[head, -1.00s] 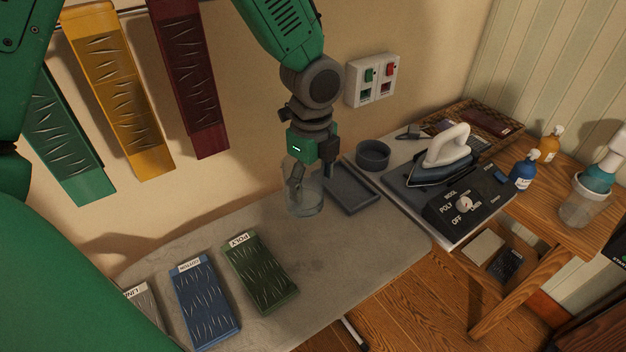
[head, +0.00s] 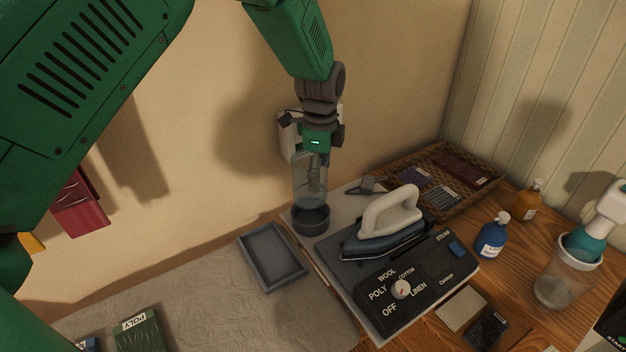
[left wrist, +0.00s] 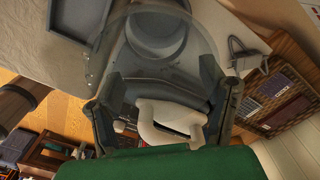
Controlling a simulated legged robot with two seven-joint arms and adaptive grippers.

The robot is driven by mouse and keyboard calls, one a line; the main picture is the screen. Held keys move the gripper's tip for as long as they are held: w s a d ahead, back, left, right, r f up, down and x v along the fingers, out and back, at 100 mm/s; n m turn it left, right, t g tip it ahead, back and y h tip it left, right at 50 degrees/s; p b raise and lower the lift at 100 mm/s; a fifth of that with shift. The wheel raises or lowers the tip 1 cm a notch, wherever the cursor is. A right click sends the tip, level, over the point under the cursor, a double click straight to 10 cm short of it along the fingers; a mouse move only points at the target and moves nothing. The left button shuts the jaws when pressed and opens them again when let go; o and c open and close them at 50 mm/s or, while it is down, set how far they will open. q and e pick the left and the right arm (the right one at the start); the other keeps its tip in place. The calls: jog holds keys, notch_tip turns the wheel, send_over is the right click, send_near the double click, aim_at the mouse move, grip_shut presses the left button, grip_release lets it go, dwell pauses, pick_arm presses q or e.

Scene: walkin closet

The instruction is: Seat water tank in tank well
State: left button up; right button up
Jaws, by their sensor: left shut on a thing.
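The clear water tank (head: 309,185) hangs upright from my left gripper (head: 314,172), which is shut on it. The round dark tank well (head: 311,222) stands at the back left corner of the ironing station. The tank's lower end overlaps the well's rim in the head view; I cannot tell whether it is inside or just above. In the left wrist view, my left gripper's fingers (left wrist: 165,105) flank the view, and the well (left wrist: 158,42) shows through the clear tank wall (left wrist: 205,38). My right gripper is not in view.
The white iron (head: 395,215) stands on the station base (head: 440,285) just right of the well. An empty grey tray (head: 272,257) lies left of it. A wicker basket (head: 480,205) and blue bottle (head: 491,237) are farther right. The wall rises close behind.

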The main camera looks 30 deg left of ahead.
pick_arm(q)
jog(key=shift+w+a, duration=0.1)
jog(key=shift+w, duration=0.25)
jog(key=shift+a, duration=0.2)
jog(key=shift+a+f+b, duration=0.35)
jog(key=shift+f, duration=0.25)
jog(key=shift+d+f+b, duration=0.25)
jog(key=shift+f+b, duration=0.35)
jog(key=shift+b, duration=0.25)
jog(key=shift+d+f+b, duration=0.6)
jog(key=shift+f+b, duration=0.25)
jog(key=shift+b, duration=0.1)
jog(key=shift+a+f, duration=0.15)
jog(key=shift+f, duration=0.4)
jog(key=shift+a+f+b, duration=0.2)
jog(key=shift+a+f, duration=0.1)
jog(key=shift+f, duration=0.25)
jog(key=shift+a+f+b, duration=0.15)
jog(key=shift+a+f, duration=0.1)
jog(key=shift+f, duration=0.25)
jog(key=shift+d+f, duration=0.1)
jog(key=shift+f, duration=0.4)
jog(key=shift+d+f, duration=0.2)
jog(key=shift+d, duration=0.15)
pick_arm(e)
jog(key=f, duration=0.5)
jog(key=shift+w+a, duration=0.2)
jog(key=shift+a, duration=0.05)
